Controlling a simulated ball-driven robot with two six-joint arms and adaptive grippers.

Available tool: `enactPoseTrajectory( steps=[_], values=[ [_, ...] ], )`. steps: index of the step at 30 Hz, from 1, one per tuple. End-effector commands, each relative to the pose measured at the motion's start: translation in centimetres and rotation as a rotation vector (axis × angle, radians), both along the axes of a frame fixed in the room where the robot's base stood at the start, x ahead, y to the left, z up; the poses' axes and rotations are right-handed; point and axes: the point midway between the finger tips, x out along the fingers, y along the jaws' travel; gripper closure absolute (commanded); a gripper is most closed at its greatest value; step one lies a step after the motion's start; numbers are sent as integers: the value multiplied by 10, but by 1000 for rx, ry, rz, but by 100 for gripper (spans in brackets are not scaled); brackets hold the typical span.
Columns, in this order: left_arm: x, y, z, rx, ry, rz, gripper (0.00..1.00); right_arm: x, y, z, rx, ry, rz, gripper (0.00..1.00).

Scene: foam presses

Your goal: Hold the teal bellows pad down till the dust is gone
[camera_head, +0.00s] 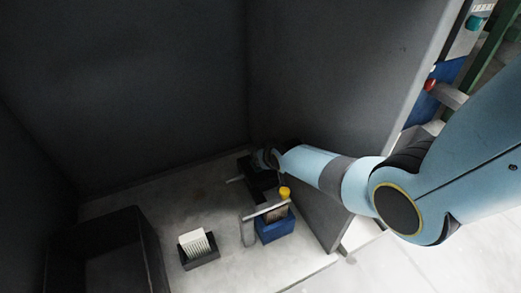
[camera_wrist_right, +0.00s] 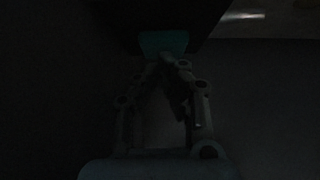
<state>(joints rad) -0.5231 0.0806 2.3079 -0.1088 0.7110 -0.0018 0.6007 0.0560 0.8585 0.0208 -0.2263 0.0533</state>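The teal bellows pad (camera_wrist_right: 163,42) shows dimly at the top of the right wrist view, just beyond my fingertips. In that view the two fingers of my right gripper (camera_wrist_right: 169,62) slope together and look shut with nothing between them. The tips overlap the pad's lower edge in the picture; the dark does not let me tell whether they press on it. In the head view my right gripper (camera_head: 267,158) is at a dark block near the back corner, and the pad is hidden there. I cannot make out any dust. My left gripper is not in view.
A blue box (camera_head: 275,231) with a yellow knob (camera_head: 285,193) and a grey bracket (camera_head: 248,232) stand in front of my right gripper. A small dark tray (camera_head: 201,257) holds a white ribbed piece. A dark bin (camera_head: 83,240) is at left. Dark walls enclose the back and right.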

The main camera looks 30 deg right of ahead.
Motion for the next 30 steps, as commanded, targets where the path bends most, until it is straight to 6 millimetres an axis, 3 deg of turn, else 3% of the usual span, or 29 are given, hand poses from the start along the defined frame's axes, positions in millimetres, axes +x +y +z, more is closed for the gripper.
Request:
enactPoseTrajectory(
  steps=[1,17,30],
  values=[
    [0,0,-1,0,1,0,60,-6,0,-6,0,16,0,100],
    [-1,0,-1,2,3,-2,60,-6,-1,-1,-1,14,0,100],
    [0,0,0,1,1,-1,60,-2,0,72,0,1,0,100]
  ],
)
